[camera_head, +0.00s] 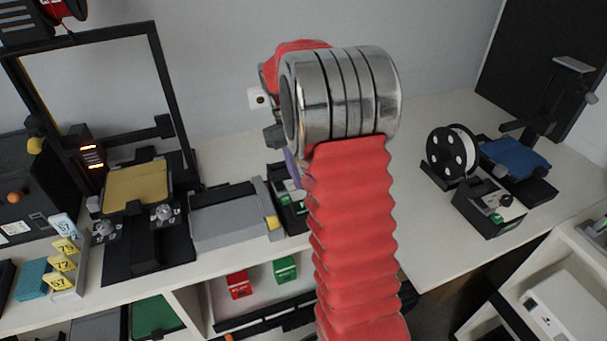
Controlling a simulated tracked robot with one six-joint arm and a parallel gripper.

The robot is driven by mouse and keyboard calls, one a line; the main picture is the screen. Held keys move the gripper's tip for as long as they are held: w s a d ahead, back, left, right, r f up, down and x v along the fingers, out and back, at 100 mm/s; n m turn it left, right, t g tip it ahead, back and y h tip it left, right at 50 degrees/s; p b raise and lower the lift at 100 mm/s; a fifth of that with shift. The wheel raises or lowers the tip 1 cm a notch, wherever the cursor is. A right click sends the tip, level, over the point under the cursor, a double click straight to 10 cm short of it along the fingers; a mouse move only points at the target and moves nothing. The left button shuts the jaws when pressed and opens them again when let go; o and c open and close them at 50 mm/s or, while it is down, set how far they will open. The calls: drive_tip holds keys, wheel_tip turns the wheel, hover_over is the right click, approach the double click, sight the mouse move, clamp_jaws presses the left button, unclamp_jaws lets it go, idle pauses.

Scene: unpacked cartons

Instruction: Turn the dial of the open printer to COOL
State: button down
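An open-frame printer with a tall black frame (160,75) and a yellow bed (138,187) stands on the left of the bench. Two silver dials sit at its front, a right dial (163,213) and a left dial (105,230). Their markings are too small to read, so I cannot tell which one bears COOL or where they point. My red arm with metal rings rises through the middle, to the right of this printer. My gripper is mostly hidden behind the arm; only small parts show left of the rings, apart from the dials. Its fingers cannot be made out.
A black enclosed box with an orange knob (15,197) is at far left. Yellow number tags (65,246) stand before the printer. A grey flat unit (230,220) lies to its right. A blue-bed machine (515,157) and black spool (451,152) stand on the right bench.

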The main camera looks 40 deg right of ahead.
drive_tip(key=c, duration=1.5)
unclamp_jaws()
drive_tip(key=v, duration=1.3)
drive_tip(key=shift+w+r, duration=0.1)
drive_tip(key=shift+r, duration=0.25)
